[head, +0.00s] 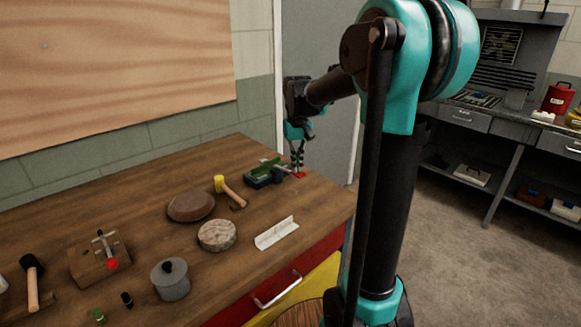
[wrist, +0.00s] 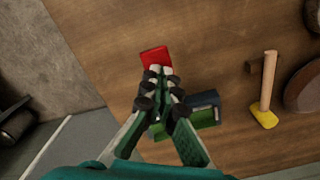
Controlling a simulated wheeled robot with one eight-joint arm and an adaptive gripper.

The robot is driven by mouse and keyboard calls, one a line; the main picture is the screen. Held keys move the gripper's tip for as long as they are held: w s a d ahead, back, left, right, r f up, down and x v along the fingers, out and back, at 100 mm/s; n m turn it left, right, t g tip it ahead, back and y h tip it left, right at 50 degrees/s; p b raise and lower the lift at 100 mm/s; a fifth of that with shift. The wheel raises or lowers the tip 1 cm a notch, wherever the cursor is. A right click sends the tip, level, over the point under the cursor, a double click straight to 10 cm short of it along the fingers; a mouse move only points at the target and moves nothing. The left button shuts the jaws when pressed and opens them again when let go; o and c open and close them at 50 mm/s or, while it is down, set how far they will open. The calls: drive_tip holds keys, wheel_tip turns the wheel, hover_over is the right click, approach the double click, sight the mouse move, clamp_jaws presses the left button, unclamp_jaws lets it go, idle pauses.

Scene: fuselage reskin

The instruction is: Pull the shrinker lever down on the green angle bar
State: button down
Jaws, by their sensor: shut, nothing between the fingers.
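The shrinker (head: 258,180), a small dark blue-grey machine, sits near the table's far right corner. The green angle bar (head: 264,167) lies at it; the bar also shows in the wrist view (wrist: 208,118), partly behind my fingers. The lever's red end (head: 300,175) is low, close to the tabletop, right of the shrinker. In the wrist view the red end (wrist: 155,56) shows just beyond my fingertips. My gripper (head: 298,170) points down at the lever, shut and empty. Its fingertips (wrist: 158,76) overlap the lever in view; I cannot tell whether they touch it.
A yellow-headed mallet (head: 229,191), a brown rounded pad (head: 191,206), a round wooden block (head: 217,235) and a white angle piece (head: 277,233) lie nearby on the table (head: 150,190). A wooden block with a red-knobbed lever (head: 99,260) stands farther left. The table's right edge is close to the lever.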

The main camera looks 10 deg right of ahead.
wheel_tip(320, 180, up, 8)
idle(0.9)
idle(0.6)
drive_tip(key=shift+f, duration=2.1)
drive_tip(key=shift+f, duration=0.1)
drive_tip(key=shift+f, duration=3.4)
drive_tip(key=shift+r, duration=0.15)
wheel_tip(320, 180, up, 11)
